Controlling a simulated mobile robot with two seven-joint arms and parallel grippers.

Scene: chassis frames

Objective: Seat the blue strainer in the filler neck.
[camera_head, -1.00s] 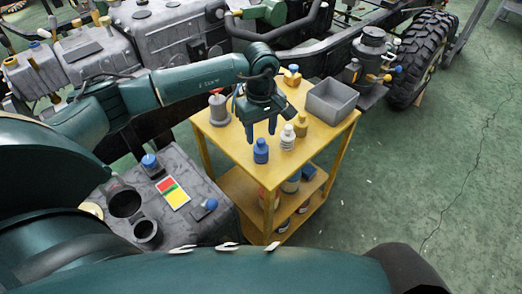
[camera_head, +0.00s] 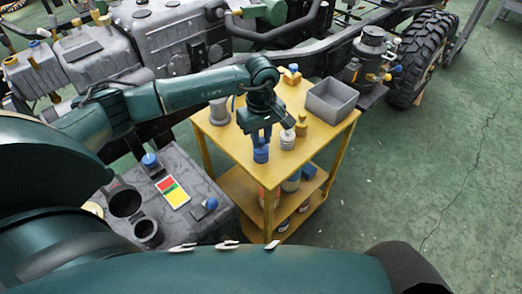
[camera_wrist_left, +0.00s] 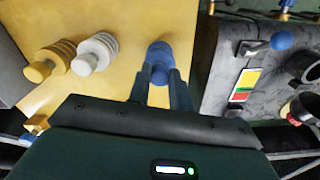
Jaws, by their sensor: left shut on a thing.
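The blue strainer (camera_head: 261,153) stands on the yellow cart top near its front edge. It looks like a small ribbed plug with a rounded top in the left wrist view (camera_wrist_left: 160,54). My left gripper (camera_head: 262,136) is shut on its upper part from above, with one finger on each side (camera_wrist_left: 160,78). The strainer appears to be still on the cart. Two dark round openings, an upper one (camera_head: 125,202) and a lower one (camera_head: 147,232), are on the grey tank at left; I cannot tell which is the filler neck. My right gripper is not in view.
A white ribbed plug (camera_head: 287,140) and a yellow one (camera_head: 301,126) stand close beside the strainer. A grey bin (camera_head: 331,101) and a grey cylinder (camera_head: 219,110) are on the cart. The tank carries a red-yellow card (camera_head: 172,193) and blue knobs (camera_head: 211,204).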

